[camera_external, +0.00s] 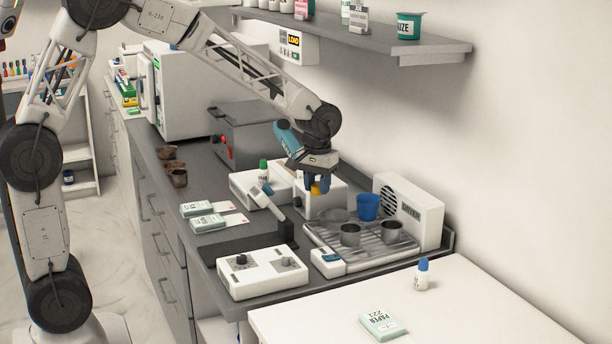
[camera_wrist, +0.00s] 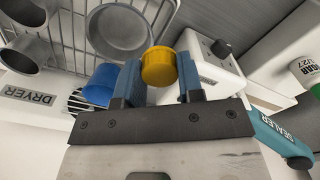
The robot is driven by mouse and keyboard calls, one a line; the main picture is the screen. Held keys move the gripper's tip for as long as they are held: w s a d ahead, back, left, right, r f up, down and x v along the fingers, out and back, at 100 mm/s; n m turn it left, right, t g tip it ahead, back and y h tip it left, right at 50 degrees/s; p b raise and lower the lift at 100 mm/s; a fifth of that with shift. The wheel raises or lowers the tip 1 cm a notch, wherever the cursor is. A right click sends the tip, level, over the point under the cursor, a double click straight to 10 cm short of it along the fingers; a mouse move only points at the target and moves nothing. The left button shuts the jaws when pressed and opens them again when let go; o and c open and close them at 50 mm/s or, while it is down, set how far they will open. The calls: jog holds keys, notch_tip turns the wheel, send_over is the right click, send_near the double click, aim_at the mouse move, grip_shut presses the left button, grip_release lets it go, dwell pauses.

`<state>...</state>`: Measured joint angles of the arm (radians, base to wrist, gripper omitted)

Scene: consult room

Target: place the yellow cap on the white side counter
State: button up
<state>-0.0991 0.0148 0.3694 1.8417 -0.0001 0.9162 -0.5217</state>
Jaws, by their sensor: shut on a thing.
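The yellow cap (camera_wrist: 159,67) is between the two blue fingers of my gripper (camera_wrist: 158,82) in the wrist view. In the external view my gripper (camera_external: 317,185) is shut on the yellow cap (camera_external: 318,189) above the grey counter, close to a white device and left of the blue cup. The white side counter (camera_external: 470,320) is at the front right of the external view, beside the end of the grey counter. The lower part of the cap's surroundings is partly hidden by the gripper.
A drying rack (camera_external: 340,246) with metal cups and a blue cup (camera_external: 368,206) stands beside a white dryer (camera_external: 412,212). The white side counter holds a blue-capped bottle (camera_external: 422,274) and a paper pack (camera_external: 383,325), with bare room around them. A shelf (camera_external: 400,45) is above.

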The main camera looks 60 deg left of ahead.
jog(key=w+d+m, duration=0.1)
jog(key=d, duration=0.3)
jog(key=w+d+m, duration=0.1)
jog(key=d, duration=0.4)
jog(key=w+d+m, duration=0.1)
jog(key=d, duration=0.4)
jog(key=shift+w+d, duration=0.2)
jog(key=shift+w, duration=0.15)
jog(key=s+d+f+m, duration=0.1)
jog(key=s+d+m, duration=0.15)
jog(key=d, duration=1.45)
jog(key=s+d+m, duration=0.1)
jog(key=d+m, duration=0.3)
jog(key=d, duration=1.3)
jog(key=shift+n, duration=0.25)
jog(key=f, duration=0.4)
jog(key=shift+w+a+f, duration=0.2)
jog(key=shift+w+f, duration=0.1)
jog(key=shift+f, duration=0.1)
jog(key=shift+w, duration=0.1)
send_over(496, 325)
jog(key=shift+f, duration=0.75)
jog(key=shift+f, duration=1.75)
jog(key=shift+f, duration=0.1)
